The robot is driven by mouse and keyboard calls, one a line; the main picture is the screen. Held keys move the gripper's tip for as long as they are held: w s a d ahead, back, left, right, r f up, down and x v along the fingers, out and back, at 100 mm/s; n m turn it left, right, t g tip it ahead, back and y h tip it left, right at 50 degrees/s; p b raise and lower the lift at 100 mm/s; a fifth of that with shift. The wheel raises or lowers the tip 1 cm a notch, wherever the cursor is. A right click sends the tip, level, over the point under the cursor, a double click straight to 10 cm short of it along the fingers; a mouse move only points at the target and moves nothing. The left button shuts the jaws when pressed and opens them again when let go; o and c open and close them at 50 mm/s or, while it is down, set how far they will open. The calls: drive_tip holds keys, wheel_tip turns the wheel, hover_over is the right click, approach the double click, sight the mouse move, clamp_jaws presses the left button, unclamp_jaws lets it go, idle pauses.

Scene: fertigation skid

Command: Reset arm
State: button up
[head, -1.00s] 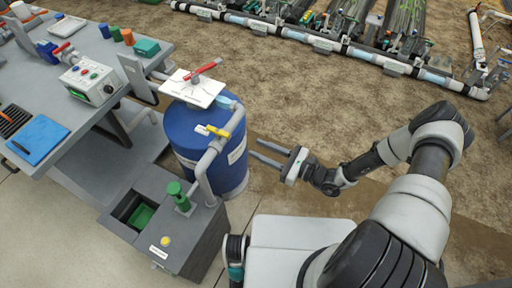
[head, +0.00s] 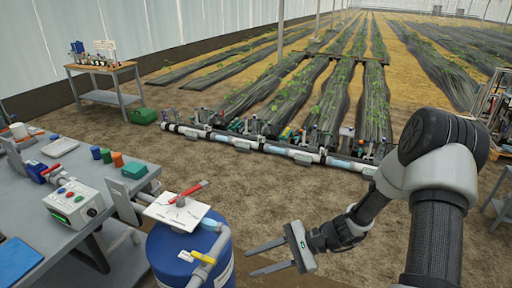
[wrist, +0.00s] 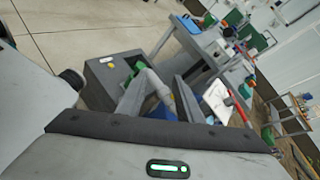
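My gripper (head: 272,258) is open and empty in the head view, its two grey fingers apart and pointing left. It hangs in the air to the right of the blue tank (head: 165,255), and I see no contact between them. The arm is bent, with its elbow high at the right of the picture. In the wrist view the gripper body fills the lower part, and the grey box (wrist: 108,72) and pipework lie beyond it.
A grey workbench (head: 110,200) at left carries a control box (head: 74,203), a blue pad and small coloured parts. The tank has a white plate with a red lever (head: 188,193) on top. A white pipe manifold (head: 270,148) runs across the soil before the crop rows. Bare soil lies between.

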drive_tip(key=s+d+r+n+t+h, duration=0.2)
drive_tip(key=s+d+r+n+h, duration=0.2)
drive_tip(key=r, duration=0.6)
drive_tip(key=s+d+r+n+t+h+p, duration=0.1)
drive_tip(key=s+d+r+n+t+h, duration=0.1)
drive_tip(key=r, duration=0.8)
drive_tip(key=s+d+r+n+t+h+p, duration=0.1)
drive_tip(key=s+d+r+n+h, duration=0.4)
drive_tip(key=r, duration=0.5)
drive_tip(key=shift+s+d+n+t+h, duration=0.3)
drive_tip(key=shift+s+d+t+h, duration=0.5)
drive_tip(key=shift+s+d+h, duration=0.35)
drive_tip(key=shift+s+a, duration=0.1)
drive_tip(key=shift+a, duration=0.05)
